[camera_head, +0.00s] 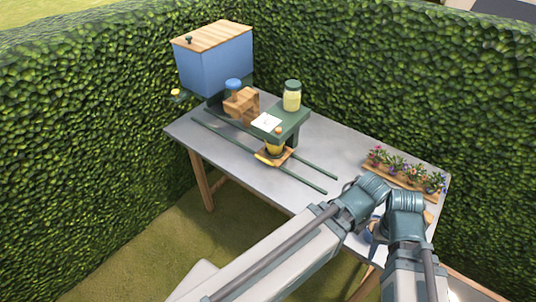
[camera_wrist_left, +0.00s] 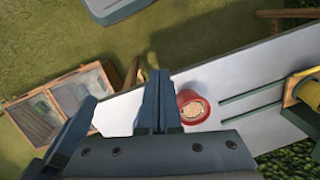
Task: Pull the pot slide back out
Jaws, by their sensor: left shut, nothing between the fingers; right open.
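The wooden pot slide (camera_head: 286,157) sits on the table between two green rails, at the front of the green stand. A yellow pot (camera_head: 275,149) stands on it, partly under the stand's top. The yellow pot (camera_wrist_left: 312,92) and slide also show at the right edge of the left wrist view. My left gripper (camera_wrist_left: 157,88) is shut and empty above the table, left of a red-rimmed pot and well apart from the slide. My right gripper (camera_head: 374,230) is open, low at the table's front right; its fingers are mostly hidden by my arms.
A green stand (camera_head: 290,125) carries a jar (camera_head: 292,96) and a white card. A blue box (camera_head: 214,62) with a wooden lid stands behind at the left. A flower tray (camera_head: 405,177) lies at right. The red-rimmed pot (camera_wrist_left: 192,107) stands on the table. Hedges enclose the back.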

